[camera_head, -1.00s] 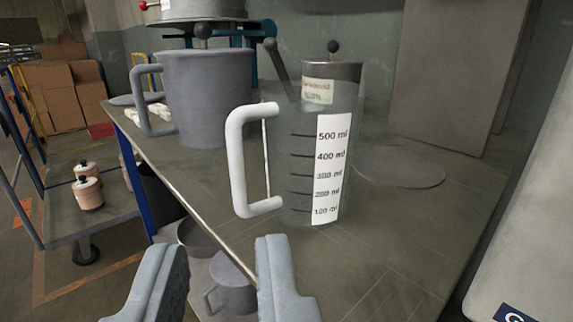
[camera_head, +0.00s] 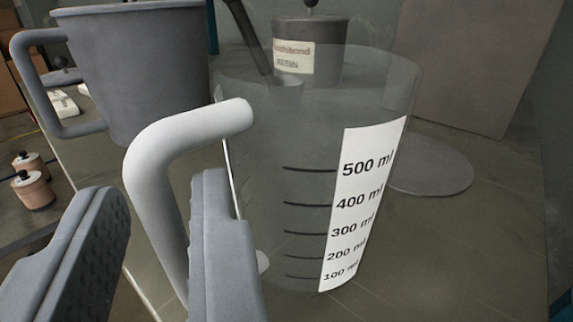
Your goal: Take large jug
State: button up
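A clear measuring jug (camera_head: 265,190) with a white scale label (camera_head: 358,205) and a white handle (camera_head: 155,170) stands upright on the table, close in front of me. Its handle points left. My gripper (camera_head: 157,190) is open, with one finger on each side of the handle's upright part in the picture. The right finger overlaps the gap between handle and jug wall and hides the handle's lower part. I cannot tell whether either finger touches the handle. A grey jug (camera_head: 140,75) with a grey handle stands behind to the left.
A grey can with a label (camera_head: 310,45) stands behind the clear jug. A flat round disc (camera_head: 430,165) lies to its right. The table (camera_head: 440,260) is clear at the right front. Copper-coloured containers (camera_head: 33,190) stand on a cart at the left.

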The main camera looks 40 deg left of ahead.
jog(key=shift+x, duration=1.95)
jog(key=shift+f, duration=0.15)
grip_shut()
notch_tip(320, 180, up, 10)
